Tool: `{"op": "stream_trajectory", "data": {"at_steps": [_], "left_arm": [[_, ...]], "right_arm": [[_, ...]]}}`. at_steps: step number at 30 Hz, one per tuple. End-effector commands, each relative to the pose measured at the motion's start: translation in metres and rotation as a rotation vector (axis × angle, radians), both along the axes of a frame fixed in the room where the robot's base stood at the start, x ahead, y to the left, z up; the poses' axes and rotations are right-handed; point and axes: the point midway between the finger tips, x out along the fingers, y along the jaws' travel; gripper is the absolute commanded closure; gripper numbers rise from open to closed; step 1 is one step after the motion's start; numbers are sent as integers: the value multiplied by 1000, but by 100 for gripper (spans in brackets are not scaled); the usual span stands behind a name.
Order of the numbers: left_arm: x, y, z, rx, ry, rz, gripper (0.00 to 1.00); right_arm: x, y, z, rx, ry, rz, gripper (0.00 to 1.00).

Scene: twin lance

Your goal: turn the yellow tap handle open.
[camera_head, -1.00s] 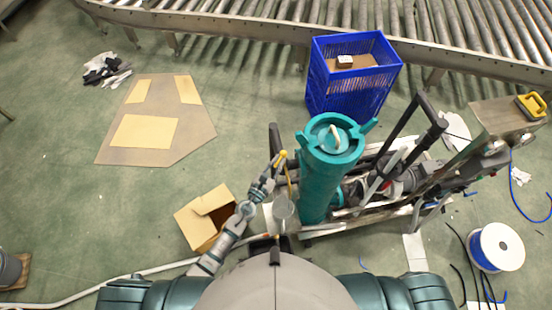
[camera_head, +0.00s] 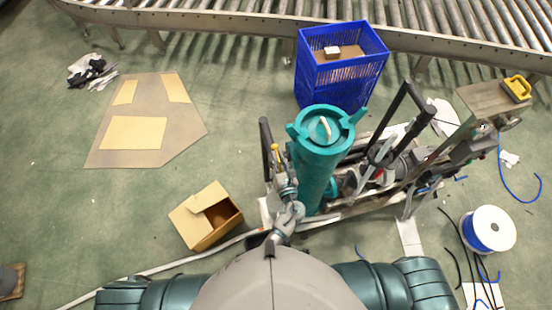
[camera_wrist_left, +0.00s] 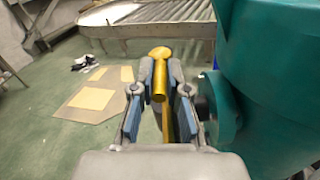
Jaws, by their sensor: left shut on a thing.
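The yellow tap handle (camera_head: 275,148) shows as a small yellow tip left of the teal upright cylinder (camera_head: 316,175). In the left wrist view the handle (camera_wrist_left: 159,85) is a yellow bar with a rounded end and a thin yellow part below. My left gripper (camera_head: 279,170) is at the handle, close to the cylinder's left side. In the wrist view its fingers (camera_wrist_left: 161,76) are shut on the handle, one on each side. The handle's lower end and mount are hidden by the gripper. My right gripper does not show clearly.
A blue crate (camera_head: 303,72) stands behind the cylinder. Dark upright bars (camera_head: 266,148) and a cart of machinery (camera_head: 375,205) flank it. An open cardboard box (camera_head: 196,228) lies to the left. A cable reel (camera_head: 495,229) sits right. The floor at left is mostly clear.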

Motion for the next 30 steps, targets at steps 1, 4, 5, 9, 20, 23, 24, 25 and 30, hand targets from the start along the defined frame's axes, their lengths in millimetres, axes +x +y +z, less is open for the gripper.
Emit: {"op": "stream_trajectory", "data": {"at_steps": [1, 4, 5, 9, 20, 23, 24, 25, 30], "left_arm": [[0, -3, -1, -1, 1, 5, 100], [0, -3, 0, 0, 0, 19, 100], [0, -3, 0, 0, 1, 22, 100], [0, -3, 0, 0, 1, 28, 100], [1, -3, 1, -1, -1, 27, 64], [1, -3, 1, 0, -1, 28, 61], [0, -3, 1, 0, -1, 28, 61], [1, -3, 1, 0, -1, 28, 61], [-1, -2, 0, 0, 0, 30, 61]], "right_arm": [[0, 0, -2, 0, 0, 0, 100], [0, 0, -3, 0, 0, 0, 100], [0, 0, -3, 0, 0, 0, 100], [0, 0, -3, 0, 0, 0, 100], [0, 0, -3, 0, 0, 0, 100], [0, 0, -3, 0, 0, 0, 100], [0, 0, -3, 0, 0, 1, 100], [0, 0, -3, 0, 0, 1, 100], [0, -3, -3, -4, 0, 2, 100]]}}
